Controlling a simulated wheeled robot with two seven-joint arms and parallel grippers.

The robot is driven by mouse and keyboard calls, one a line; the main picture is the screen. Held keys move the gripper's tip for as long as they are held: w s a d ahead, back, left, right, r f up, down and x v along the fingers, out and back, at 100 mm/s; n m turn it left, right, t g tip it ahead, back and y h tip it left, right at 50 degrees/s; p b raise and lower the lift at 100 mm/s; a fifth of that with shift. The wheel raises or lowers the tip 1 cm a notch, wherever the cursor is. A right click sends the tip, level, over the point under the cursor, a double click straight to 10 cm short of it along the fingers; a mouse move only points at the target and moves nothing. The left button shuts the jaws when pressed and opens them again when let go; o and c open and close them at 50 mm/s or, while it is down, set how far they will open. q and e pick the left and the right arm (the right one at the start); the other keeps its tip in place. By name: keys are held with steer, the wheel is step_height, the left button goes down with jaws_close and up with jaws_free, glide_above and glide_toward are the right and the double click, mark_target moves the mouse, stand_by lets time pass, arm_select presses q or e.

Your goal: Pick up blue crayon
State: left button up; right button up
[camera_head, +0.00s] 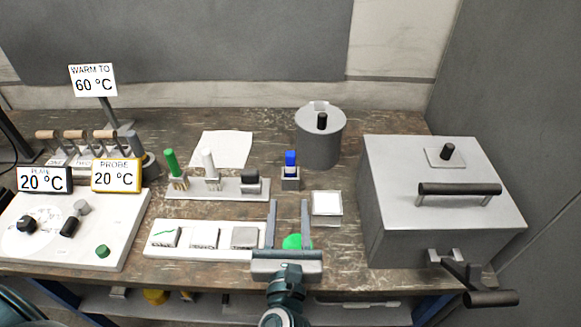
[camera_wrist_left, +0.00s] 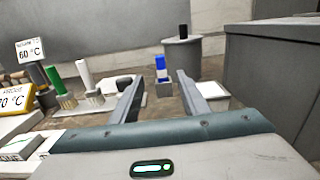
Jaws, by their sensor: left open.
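The blue crayon (camera_head: 291,160) stands upright in a small grey holder (camera_head: 290,183) near the middle of the bench. It also shows in the left wrist view (camera_wrist_left: 161,69), framed between my fingers. My left gripper (camera_head: 289,203) is open and empty, its fingers pointing toward the crayon and spread to either side of its line. The fingertips are on the near side of the holder, apart from the crayon. In the left wrist view my left gripper (camera_wrist_left: 159,78) shows both fingers with nothing held. My right gripper is in neither view.
A green crayon (camera_head: 170,161) and a white one (camera_head: 208,161) stand left on a rack (camera_head: 228,190). A grey pot (camera_head: 320,143) is behind right. A white square tile (camera_head: 327,204) lies right, and a large grey box (camera_head: 440,195) blocks the far right.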

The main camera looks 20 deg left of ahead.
arm_select(q)
steer(key=p, duration=0.3)
glide_toward(291, 161)
steer(key=x, duration=0.3)
steer(key=shift+w+a+r, duration=0.2)
steer(key=shift+w+r, duration=0.2)
steer(key=shift+w, duration=0.1)
steer(key=x, duration=0.1)
steer(key=p+x, duration=0.1)
steer(key=x, duration=0.2)
steer(key=shift+w+f, duration=0.15)
steer(key=shift+f, duration=0.15)
steer(key=shift+w+a+f+p, duration=0.1)
steer(key=shift+w+a+p, duration=0.15)
steer(key=shift+w, duration=0.2)
steer(key=shift+d, duration=0.1)
